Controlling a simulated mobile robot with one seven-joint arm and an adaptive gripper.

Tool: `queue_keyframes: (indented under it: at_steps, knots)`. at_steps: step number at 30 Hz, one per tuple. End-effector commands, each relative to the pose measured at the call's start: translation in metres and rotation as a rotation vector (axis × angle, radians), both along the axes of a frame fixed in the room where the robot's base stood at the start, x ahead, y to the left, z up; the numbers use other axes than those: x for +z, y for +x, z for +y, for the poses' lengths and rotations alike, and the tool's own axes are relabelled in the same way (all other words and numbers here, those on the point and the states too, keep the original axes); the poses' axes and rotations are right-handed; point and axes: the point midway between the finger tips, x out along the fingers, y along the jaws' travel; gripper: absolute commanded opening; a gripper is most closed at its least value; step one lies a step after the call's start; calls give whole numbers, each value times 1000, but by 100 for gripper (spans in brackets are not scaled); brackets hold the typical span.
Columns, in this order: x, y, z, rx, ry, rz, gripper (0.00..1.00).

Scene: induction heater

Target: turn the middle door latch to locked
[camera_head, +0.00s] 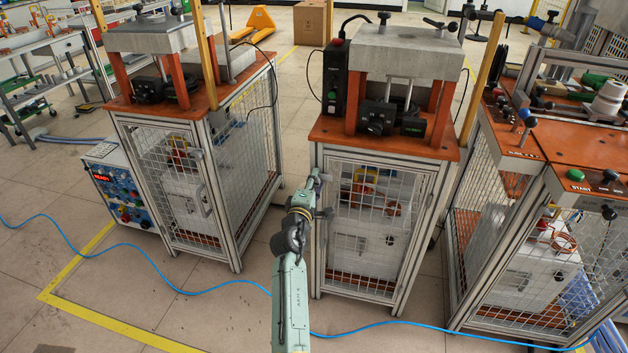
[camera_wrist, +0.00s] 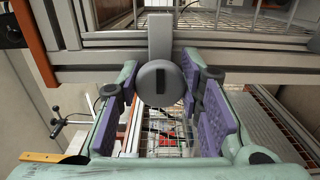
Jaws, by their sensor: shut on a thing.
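The middle door (camera_head: 372,262) is a wire-mesh door on the front of the middle machine cage, and it looks closed in the head view. My gripper (camera_head: 319,184) is at the upper left edge of this door, beside the cage's left front post. In the wrist view, the grey door latch (camera_wrist: 158,83) is a round knob with a dark slot, and a flat bar runs up from it across the frame. My gripper's purple-padded fingers (camera_wrist: 161,88) are shut on the latch, one on each side of the knob. The latch is too small to make out in the head view.
A similar cage with a mesh door (camera_head: 170,190) stands to the left, with a control box (camera_head: 120,190) beside it. Another machine (camera_head: 540,235) stands close on the right. A blue cable (camera_head: 160,290) crosses the floor in front. The floor at front left is otherwise clear.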

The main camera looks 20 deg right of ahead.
Motion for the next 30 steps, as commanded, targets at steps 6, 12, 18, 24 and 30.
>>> queue_keyframes:
  at_steps: [6,12,18,24,30]
  knots:
    - [-1,0,0,0,-13,10,6]
    - [-1,0,0,0,-13,10,5]
    - [-1,0,0,0,-12,9,41]
    - [0,0,0,0,-12,8,54]
    - [0,0,0,0,-11,7,54]
